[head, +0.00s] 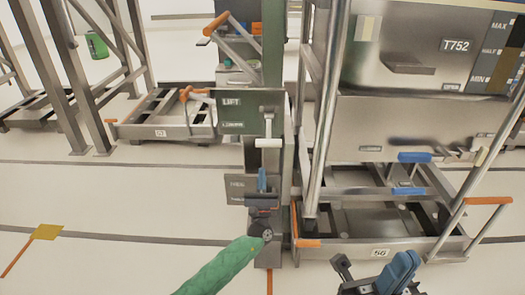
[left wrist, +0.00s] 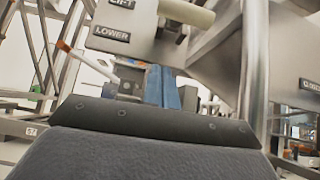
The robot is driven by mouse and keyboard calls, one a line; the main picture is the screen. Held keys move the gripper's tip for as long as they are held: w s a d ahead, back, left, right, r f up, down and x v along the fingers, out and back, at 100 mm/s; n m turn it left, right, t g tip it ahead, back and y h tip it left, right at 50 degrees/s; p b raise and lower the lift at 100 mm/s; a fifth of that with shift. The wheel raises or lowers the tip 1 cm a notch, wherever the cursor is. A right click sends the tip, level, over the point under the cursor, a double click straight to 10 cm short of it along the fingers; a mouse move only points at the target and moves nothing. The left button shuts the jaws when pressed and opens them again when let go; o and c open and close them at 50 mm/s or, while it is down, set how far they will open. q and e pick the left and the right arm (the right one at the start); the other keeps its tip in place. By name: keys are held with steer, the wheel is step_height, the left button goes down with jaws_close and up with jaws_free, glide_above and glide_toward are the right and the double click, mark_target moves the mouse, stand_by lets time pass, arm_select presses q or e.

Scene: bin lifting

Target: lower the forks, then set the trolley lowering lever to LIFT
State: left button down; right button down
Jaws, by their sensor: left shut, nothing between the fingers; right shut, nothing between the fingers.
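A dark sign plate (head: 240,112) marked LIFT above LOWER is on the upright post in front of me. The lever's pale handle (head: 268,143) hangs at the plate's right side, near the LOWER height; it also shows above the fingers in the left wrist view (left wrist: 188,12). My left gripper (head: 262,178) is shut and empty just below the handle, apart from it, in front of a lower grey plate (head: 237,188). Its blue fingers also show in the left wrist view (left wrist: 161,88). My right gripper (head: 405,264) is shut and empty at the lower right. I cannot clearly make out the forks.
A steel bin (head: 410,55) marked T752 stands at the right in a frame, above a low trolley (head: 345,248) with orange handles. Another low trolley (head: 165,131) is at the left behind. A yellow floor marker (head: 47,232) lies at the left. The left floor is open.

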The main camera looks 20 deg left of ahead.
mark_target(269, 127)
arm_select(q)
steer(key=b+x, duration=0.1)
steer(key=x, duration=0.9)
steer(key=shift+s+d+r, duration=0.15)
steer(key=shift+s+r, duration=0.1)
steer(key=shift+s, duration=0.35)
steer(key=shift+s+d+r, duration=0.2)
steer(key=shift+s+r, duration=0.1)
steer(key=shift+s, duration=0.25)
steer(key=shift+s+d+r, duration=0.15)
steer(key=shift+s+r, duration=0.1)
steer(key=shift+s, duration=0.35)
steer(key=shift+s+r+g+p, duration=0.15)
steer(key=shift+r+g+p, duration=0.15)
steer(key=shift+p, duration=0.35)
steer(key=shift+p, duration=0.35)
